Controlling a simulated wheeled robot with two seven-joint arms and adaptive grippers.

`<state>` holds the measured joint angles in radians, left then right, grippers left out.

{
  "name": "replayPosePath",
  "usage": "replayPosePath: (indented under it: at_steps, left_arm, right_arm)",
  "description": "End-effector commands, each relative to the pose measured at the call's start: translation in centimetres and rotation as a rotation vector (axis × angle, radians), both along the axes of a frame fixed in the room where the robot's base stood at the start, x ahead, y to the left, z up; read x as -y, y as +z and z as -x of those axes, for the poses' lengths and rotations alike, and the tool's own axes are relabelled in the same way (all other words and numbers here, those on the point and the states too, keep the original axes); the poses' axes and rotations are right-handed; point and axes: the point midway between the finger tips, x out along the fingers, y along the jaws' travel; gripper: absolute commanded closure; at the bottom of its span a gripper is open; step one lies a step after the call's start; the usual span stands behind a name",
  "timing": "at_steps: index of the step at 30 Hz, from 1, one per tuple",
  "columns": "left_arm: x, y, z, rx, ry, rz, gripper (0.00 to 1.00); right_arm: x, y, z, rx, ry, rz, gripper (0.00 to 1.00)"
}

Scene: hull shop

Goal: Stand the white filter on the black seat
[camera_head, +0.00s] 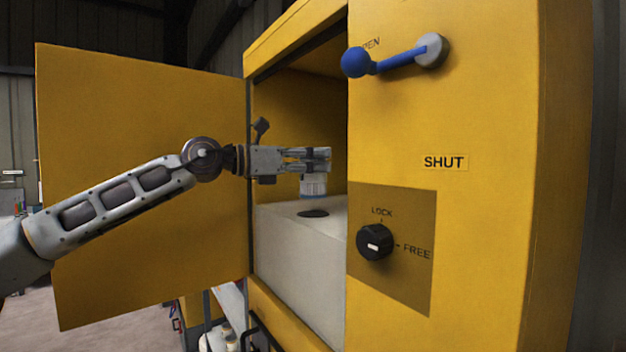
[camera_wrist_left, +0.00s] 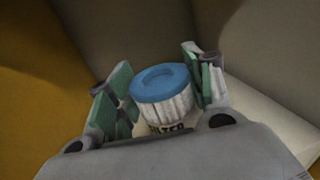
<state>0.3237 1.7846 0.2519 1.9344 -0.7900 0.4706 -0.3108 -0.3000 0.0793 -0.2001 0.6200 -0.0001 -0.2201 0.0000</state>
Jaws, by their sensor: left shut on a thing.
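The white filter (camera_head: 314,187) is a short pleated cylinder inside the yellow cabinet. In the left wrist view the filter (camera_wrist_left: 165,103) shows its blue ringed top and part of a printed label. My left gripper (camera_head: 318,160) is shut on it from the left, with a green-padded finger on each side. The black seat (camera_head: 313,213) is a flat dark disc on top of the pale block. The filter is upright just above the seat; a small gap seems to show between them. My right gripper is not in view.
The pale block (camera_head: 290,255) fills the lower part of the opening. The yellow door (camera_head: 140,120) stands open at left, behind my left arm. The front panel carries a blue-knobbed lever (camera_head: 395,62) and a black LOCK/FREE knob (camera_head: 374,242), right of the opening.

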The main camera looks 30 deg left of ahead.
Motion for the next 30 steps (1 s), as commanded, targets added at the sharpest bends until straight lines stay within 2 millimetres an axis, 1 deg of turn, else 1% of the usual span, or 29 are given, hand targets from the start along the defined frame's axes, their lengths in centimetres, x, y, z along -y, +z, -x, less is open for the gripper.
replayPosePath:
  at_steps: [8, 21, 30]
  left_arm:
    - [0.0, -0.1, 0.0, 0.001, 0.000, 0.001, 0.75]
    - [0.0, -3.6, 0.0, 0.001, -0.001, 0.001, 0.75]
    - [0.0, -3.6, 0.0, 0.001, 0.000, 0.000, 0.75]
  right_arm:
    - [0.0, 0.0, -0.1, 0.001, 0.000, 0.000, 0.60]
    - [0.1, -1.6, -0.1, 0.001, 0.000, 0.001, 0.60]
    - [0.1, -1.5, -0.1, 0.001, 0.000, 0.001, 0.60]
